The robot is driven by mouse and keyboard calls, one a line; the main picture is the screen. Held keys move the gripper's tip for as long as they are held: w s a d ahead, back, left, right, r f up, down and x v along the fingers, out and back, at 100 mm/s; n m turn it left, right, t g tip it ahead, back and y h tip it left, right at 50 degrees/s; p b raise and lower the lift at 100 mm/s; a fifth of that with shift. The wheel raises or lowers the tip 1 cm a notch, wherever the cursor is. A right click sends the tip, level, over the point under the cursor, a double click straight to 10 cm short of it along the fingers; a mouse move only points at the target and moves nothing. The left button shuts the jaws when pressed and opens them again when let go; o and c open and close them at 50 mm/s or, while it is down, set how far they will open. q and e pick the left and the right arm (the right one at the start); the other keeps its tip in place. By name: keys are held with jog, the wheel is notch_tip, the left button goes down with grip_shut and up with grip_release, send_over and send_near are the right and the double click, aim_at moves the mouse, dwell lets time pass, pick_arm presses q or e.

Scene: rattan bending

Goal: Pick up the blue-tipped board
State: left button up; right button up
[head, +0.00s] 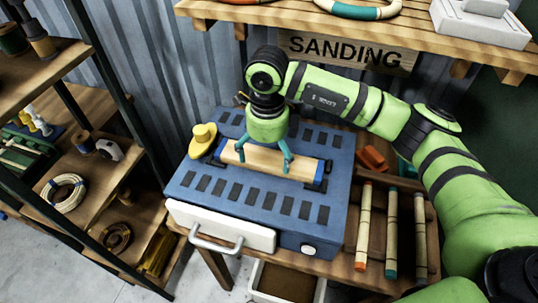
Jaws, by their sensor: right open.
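The blue-tipped board (262,168) is a pale wooden piece with blue ends. It lies on top of a blue slotted machine (200,190) with a white front drawer. My right gripper (264,163) points down directly over the board. Its two teal fingers are spread apart along the board's length, with the tips at the board. I cannot tell whether the tips touch it. My left gripper is not in view.
A yellow object (203,138) sits left of the board. At right, a wooden tray (350,225) holds several sticks. An orange block (372,160) lies behind them. A shelf rack (90,200) stands at left. A "SANDING" sign (345,52) hangs behind.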

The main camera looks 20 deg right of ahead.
aim_at(269, 161)
notch_tip(269, 161, down, 2)
jog(key=shift+f, duration=0.3)
jog(key=c, duration=1.2)
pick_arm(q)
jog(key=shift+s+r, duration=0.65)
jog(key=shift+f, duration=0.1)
